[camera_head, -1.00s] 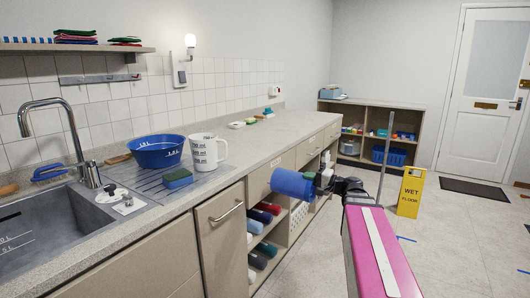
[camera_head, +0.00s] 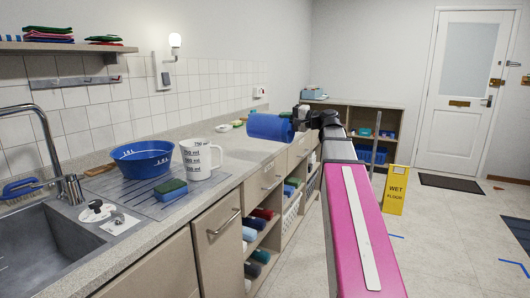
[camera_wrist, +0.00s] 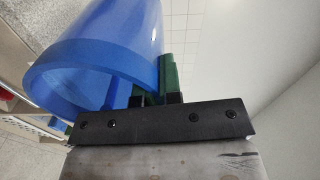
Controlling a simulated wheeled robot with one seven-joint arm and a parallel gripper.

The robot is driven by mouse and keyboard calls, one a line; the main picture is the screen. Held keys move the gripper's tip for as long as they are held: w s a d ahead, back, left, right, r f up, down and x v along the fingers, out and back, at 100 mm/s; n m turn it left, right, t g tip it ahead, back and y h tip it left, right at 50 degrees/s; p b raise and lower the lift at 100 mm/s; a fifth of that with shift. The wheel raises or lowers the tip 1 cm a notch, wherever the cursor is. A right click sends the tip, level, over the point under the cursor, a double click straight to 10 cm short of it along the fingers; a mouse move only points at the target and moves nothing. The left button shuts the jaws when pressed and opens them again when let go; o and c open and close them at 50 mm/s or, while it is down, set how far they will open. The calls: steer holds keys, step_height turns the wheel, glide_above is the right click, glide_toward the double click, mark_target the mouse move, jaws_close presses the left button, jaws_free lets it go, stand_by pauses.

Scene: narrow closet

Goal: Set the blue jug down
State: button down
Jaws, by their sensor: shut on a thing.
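The blue jug (camera_head: 268,127) is held in the air at about the height of the worktop, in front of or over its front edge; I cannot tell which. It lies nearly on its side in the head view. My gripper (camera_head: 299,118) is to the right of the jug and shut on it. In the wrist view the jug (camera_wrist: 95,62) fills the upper left, with its open rim towards the camera. The green fingers of my gripper (camera_wrist: 153,92) are at the jug's right side. The part they grip is mostly hidden.
The worktop (camera_head: 222,146) has a free stretch beyond the drainer. A blue bowl (camera_head: 141,159), a white measuring jug (camera_head: 198,159) and a sponge (camera_head: 170,189) stand by the sink (camera_head: 45,245). Open shelves below hold rolled cloths (camera_head: 262,214). A yellow wet floor sign (camera_head: 395,190) stands right.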

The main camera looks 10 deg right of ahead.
steer(key=w+f, duration=0.2)
steer(key=w, duration=0.1)
steer(key=w+a+f, duration=0.1)
steer(key=w+f, duration=0.1)
steer(key=w, duration=0.2)
steer(key=w+a+f, duration=0.1)
steer(key=w+f, duration=0.1)
steer(key=w, duration=0.2)
steer(key=shift+w+f, duration=0.15)
steer(key=shift+f, duration=2.45)
steer(key=c, duration=1.3)
jaws_free()
